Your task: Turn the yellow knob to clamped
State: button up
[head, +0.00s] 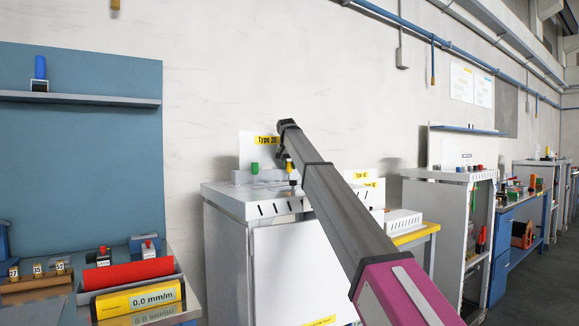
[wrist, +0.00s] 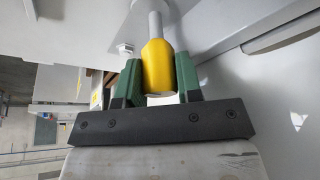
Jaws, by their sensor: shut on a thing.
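The yellow knob (wrist: 157,66) is a smooth yellow grip on a grey shaft in the wrist view. Which way the knob is set cannot be told.
The white cabinet (head: 288,270) stands against the wall with a yellow-labelled sign behind its top. At left is a bench with a red roller (head: 130,274) and a yellow gauge (head: 140,300). More cabinets and benches (head: 500,240) line the wall at right.

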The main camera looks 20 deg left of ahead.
jog(key=shift+n, duration=0.3)
jog(key=n+y, duration=0.1)
jog(key=n, duration=0.1)
jog(key=shift+n+g, duration=0.3)
jog(key=shift+n, duration=0.1)
jog(key=n+y, duration=0.1)
jog(key=n, duration=0.2)
jog(key=shift+n+g, duration=0.3)
jog(key=n+g+y, duration=0.1)
jog(key=n, duration=0.2)
jog(key=n+g+y, duration=0.1)
jog(key=n, duration=0.2)
jog(key=n+g, duration=0.1)
jog(key=n, duration=0.1)
jog(key=n+g, duration=0.1)
jog(key=n, duration=0.2)
jog(key=shift+n, duration=0.3)
jog(key=shift+n+g+h, duration=0.2)
jog(key=shift+n+g, duration=0.25)
jog(key=shift+n, duration=0.85)
jog(key=shift+n+g+h, duration=0.2)
jog(key=shift+n+g, duration=0.25)
jog(key=shift+n, duration=0.85)
